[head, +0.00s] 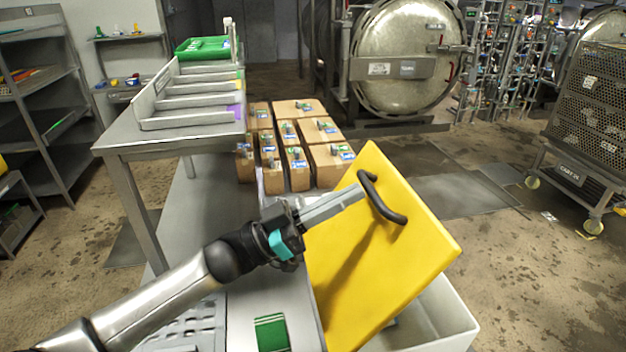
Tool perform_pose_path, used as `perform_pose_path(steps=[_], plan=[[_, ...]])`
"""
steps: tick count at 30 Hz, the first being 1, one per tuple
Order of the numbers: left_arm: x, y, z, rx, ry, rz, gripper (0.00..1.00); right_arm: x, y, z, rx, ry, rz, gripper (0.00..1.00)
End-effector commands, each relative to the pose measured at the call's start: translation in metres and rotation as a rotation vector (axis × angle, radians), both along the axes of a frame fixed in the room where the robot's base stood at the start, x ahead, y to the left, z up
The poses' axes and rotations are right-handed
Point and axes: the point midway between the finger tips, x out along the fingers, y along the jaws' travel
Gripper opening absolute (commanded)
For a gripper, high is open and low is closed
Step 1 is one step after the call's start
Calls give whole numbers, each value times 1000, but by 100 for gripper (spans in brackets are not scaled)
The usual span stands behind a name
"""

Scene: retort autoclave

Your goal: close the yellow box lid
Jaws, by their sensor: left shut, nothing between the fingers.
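The yellow lid (400,245) stands raised and tilted over a white box (448,318) at the bottom right; part of the box's inside shows below it. A black curved handle (384,202) is on the lid's upper part. My left gripper (362,190) reaches in from the left, with its fingers shut and empty. Its fingertips are at the handle's upper end; I cannot tell whether they touch it. My right gripper is not in view.
A metal table (120,135) with a divided tray (190,118) stands at the left. Several cardboard boxes (330,165) sit behind the lid. A green item (271,333) lies on the near surface. A caged cart (590,110) stands at the right, with open floor before it.

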Motion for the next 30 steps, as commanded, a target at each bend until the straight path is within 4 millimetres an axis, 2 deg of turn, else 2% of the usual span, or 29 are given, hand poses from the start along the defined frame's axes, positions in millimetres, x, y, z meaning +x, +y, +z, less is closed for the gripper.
perform_pose_path(steps=[1, 3, 12, 14, 18, 23, 30], plan=[[3, -10, 8, 42, 10, -1, 0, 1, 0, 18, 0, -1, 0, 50], [6, -23, 4, 100, 25, -1, 0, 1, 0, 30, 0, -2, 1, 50], [20, -76, -22, 357, 90, -1, 0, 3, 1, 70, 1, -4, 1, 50], [23, -86, -29, 411, 103, -2, 0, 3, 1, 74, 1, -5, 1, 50], [28, -108, -53, 402, 114, -1, 0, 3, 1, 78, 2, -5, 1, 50], [33, -124, -72, 533, 135, -1, 0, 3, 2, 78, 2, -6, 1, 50], [38, -143, -102, 566, 147, 0, 0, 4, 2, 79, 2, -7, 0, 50]])
